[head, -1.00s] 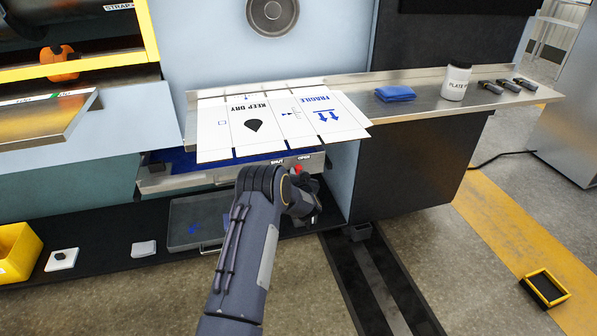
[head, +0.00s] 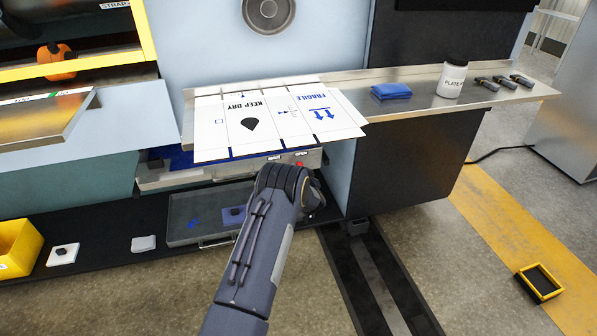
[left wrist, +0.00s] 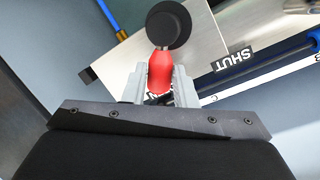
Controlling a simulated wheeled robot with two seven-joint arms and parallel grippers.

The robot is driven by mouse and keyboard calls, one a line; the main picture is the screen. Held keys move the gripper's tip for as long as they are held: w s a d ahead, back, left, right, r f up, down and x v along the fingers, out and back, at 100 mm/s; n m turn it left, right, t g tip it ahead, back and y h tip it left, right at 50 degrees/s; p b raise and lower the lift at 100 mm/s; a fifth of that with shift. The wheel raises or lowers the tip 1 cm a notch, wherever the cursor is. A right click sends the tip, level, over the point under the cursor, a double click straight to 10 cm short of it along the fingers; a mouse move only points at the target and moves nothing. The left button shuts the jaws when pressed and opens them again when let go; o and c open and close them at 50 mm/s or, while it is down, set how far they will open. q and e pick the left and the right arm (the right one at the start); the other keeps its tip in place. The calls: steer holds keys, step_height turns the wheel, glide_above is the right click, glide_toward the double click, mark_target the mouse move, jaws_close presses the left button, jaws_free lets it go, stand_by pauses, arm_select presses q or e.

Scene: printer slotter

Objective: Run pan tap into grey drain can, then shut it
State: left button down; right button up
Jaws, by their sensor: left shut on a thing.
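In the left wrist view, my left gripper (left wrist: 160,82) is shut on the red tap handle (left wrist: 160,70), one grey finger on each side. A round black knob (left wrist: 169,24) sits at the handle's far end. A SHUT label (left wrist: 233,60) lies to the right of the handle, and part of another label shows between the fingers. In the head view, the metal pan (head: 155,181) with blue inside is under the white printed sheet; a bit of red (head: 299,163) shows on its front beside my arm. My arm hides the gripper's fingers there. I cannot make out a grey drain can.
The white carton sheet (head: 280,122) overhangs the pan. A lower tray (head: 180,232) with blue marks sits below it. A steel shelf (head: 430,98) at right holds a blue cloth (head: 391,91) and a white jar (head: 453,78). A yellow bin (head: 18,247) stands at far left.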

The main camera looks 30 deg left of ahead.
arm_select(q)
steer(key=c, duration=1.2)
jaws_free()
steer(key=shift+o, duration=0.2)
steer(key=p+v, duration=0.2)
steer(key=v, duration=0.5)
steer(key=shift+s+d, duration=0.3)
